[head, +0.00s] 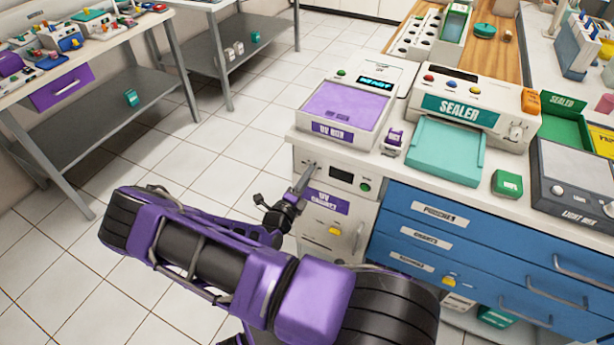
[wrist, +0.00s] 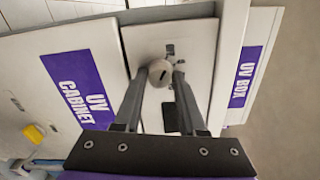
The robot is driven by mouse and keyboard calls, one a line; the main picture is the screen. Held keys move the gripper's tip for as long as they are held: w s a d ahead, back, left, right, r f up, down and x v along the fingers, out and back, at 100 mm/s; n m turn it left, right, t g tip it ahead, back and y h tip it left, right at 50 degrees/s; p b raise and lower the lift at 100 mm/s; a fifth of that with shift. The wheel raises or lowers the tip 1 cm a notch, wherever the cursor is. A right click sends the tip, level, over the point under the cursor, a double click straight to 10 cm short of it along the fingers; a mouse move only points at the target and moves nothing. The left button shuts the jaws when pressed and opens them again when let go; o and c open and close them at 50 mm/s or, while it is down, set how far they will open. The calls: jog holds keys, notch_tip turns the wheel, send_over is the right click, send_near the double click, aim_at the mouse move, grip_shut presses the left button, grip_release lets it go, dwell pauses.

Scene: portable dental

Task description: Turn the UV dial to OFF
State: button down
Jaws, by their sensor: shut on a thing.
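The UV dial (wrist: 160,72) is a small pale round knob with a short dark mark, on the upper panel of the white UV cabinet (head: 313,237). My gripper (head: 304,180) reaches the left part of that panel in the head view. In the wrist view its two dark fingers stand on either side of the dial, shut on it. The dark mark slants in the wrist view. Any position lettering around the dial is too small or hidden. The fingers hide the dial in the head view.
The cabinet's dark display (head: 341,175) and green button (head: 365,187) sit right of my gripper. The UV box (head: 340,105) stands on the counter above. Blue drawers (head: 440,220) adjoin at right. A yellow piece (head: 335,230) is on the cabinet front. Tiled floor left is clear.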

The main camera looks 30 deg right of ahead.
dwell(0.3)
jog(key=shift+c, duration=2.4)
grip_release()
jog(key=shift+a, duration=0.1)
jog(key=v, duration=1.7)
jog(key=shift+s, duration=0.2)
jog(key=shift+f, duration=0.1)
